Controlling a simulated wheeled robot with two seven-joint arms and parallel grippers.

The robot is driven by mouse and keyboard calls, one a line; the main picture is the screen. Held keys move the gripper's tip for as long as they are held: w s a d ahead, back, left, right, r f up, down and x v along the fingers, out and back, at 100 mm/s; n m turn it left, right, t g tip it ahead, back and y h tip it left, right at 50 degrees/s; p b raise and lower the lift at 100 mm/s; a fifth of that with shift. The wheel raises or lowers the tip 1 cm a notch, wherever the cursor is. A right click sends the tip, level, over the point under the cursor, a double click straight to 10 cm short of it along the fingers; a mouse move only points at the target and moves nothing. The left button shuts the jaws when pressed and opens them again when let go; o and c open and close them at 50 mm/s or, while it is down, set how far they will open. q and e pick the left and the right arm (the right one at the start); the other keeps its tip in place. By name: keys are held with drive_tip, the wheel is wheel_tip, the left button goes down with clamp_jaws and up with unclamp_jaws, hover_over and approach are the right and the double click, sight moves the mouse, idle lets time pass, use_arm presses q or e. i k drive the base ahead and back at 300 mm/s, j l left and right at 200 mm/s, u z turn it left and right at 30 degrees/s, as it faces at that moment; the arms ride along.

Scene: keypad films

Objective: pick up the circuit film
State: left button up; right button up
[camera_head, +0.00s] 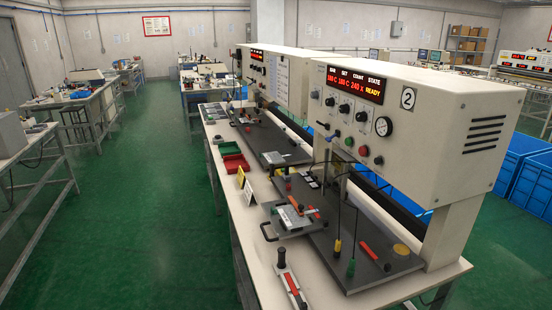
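A pale, flat piece that may be the circuit film (291,217) lies on a small grey plate with a dark handle, at the front left of the dark press bed (340,250). It is too small in the picture for me to be sure. Small white squares (309,181) lie farther back on the same bed. Neither of my grippers is in view, and nothing in the picture is held by them.
A cream press marked 2 (420,110) overhangs the bed, its display reading READY. Thin dark cables hang over the bed. Red and green trays (235,163) stand farther back. Blue crates (525,183) stand right.

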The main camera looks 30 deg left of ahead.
sight(273, 158)
drive_tip(key=j, duration=0.4)
drive_tip(key=j+z, duration=0.3)
drive_tip(key=j, duration=0.6)
drive_tip(key=j+z, duration=0.3)
drive_tip(key=j, duration=0.6)
drive_tip(key=k+j+z, duration=0.1)
drive_tip(key=j+z, duration=0.2)
drive_tip(key=j, duration=0.6)
